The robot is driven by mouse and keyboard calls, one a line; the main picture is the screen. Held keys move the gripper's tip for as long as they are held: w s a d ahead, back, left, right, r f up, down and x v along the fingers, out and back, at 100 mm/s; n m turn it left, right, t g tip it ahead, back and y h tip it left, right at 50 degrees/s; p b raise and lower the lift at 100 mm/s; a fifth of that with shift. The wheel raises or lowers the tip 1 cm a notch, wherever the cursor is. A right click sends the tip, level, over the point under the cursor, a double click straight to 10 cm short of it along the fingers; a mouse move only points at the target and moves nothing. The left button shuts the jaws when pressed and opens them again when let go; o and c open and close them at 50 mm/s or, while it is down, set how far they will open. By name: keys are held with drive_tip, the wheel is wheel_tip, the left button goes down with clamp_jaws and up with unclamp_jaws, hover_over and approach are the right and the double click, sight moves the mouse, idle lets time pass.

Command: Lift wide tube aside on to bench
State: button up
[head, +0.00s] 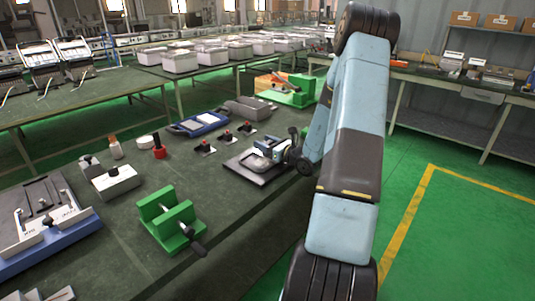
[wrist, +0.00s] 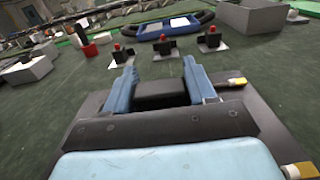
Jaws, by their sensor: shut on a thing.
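My gripper (head: 268,148) is low over a dark flat plate (head: 243,170) on the bench, at the end of my arm. In the wrist view its two blue fingers (wrist: 160,80) stand apart, with a dark piece (wrist: 160,95) between them. I take this piece to be the wide tube, but its full shape is hidden and I cannot tell whether it touches the plate. The dark plate also shows below the fingers in the wrist view (wrist: 262,118). The green bench top (head: 225,205) has bare room in front of the plate.
Several small black parts with red knobs (head: 226,135) stand just behind and left of the plate. A blue tray (head: 198,124) lies beyond them. A green clamp block (head: 168,218) and grey boxes (head: 115,180) stand nearer left. The bench's right edge runs close by my arm.

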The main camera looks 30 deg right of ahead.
drive_tip(key=shift+r, duration=0.15)
drive_tip(key=shift+r, duration=0.25)
drive_tip(key=r, duration=0.3)
drive_tip(key=shift+s+d+r, duration=0.15)
drive_tip(key=shift+s, duration=0.15)
drive_tip(key=s+d+r, duration=0.4)
drive_tip(key=s+r, duration=0.5)
drive_tip(key=s, duration=0.3)
drive_tip(key=shift+s, duration=0.35)
drive_tip(key=shift+s, duration=0.1)
